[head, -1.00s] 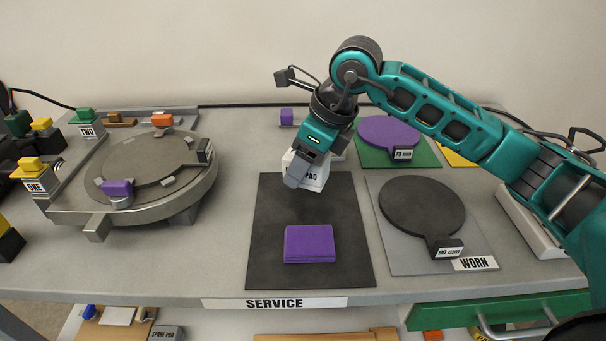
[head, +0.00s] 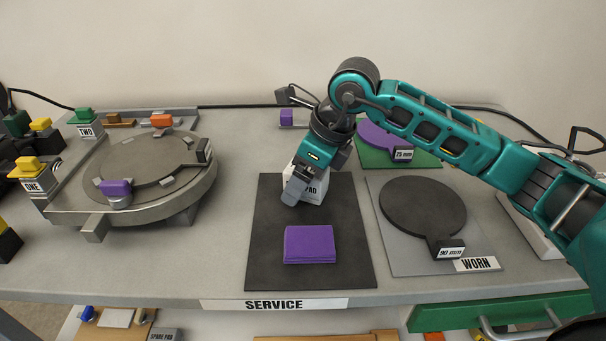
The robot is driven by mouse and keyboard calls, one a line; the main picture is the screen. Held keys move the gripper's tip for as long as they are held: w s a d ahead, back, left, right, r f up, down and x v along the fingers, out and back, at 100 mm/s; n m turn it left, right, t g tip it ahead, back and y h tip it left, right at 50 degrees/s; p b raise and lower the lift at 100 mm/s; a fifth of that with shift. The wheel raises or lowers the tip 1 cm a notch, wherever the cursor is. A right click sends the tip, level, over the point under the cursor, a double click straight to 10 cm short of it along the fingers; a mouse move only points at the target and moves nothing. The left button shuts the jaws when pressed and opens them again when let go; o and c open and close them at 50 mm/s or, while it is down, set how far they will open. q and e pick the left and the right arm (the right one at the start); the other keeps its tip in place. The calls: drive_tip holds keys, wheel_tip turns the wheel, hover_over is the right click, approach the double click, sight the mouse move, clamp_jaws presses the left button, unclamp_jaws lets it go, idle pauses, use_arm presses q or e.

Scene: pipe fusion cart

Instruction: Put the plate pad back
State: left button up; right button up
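A white block with a label ending in PAD (head: 318,188) sits at the back edge of the black mat (head: 270,274). My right gripper (head: 293,194) is over its left front side, fingers pointing down and left, and covers part of the block and label. Only one grey finger shows clearly, so I cannot tell whether it is open or holds anything. A purple folded pad or cloth stack (head: 309,244) lies flat on the front of the mat, apart from the gripper. I cannot tell which of these is the plate pad. My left gripper is not in view.
A round heater-like plate (head: 140,160) on a grey stand is at the left. A black disc marked 90 mm (head: 422,207) lies on a grey WORN sheet (head: 402,260) at the right. A purple disc (head: 377,134) on a green sheet is behind, partly under my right arm.

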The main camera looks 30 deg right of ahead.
drive_tip(key=shift+r, duration=0.1)
drive_tip(key=shift+r, duration=0.25)
drive_tip(key=p+v, duration=0.1)
drive_tip(key=v, duration=1)
drive_tip(key=shift+r, duration=0.3)
drive_tip(key=shift+s+d, duration=0.1)
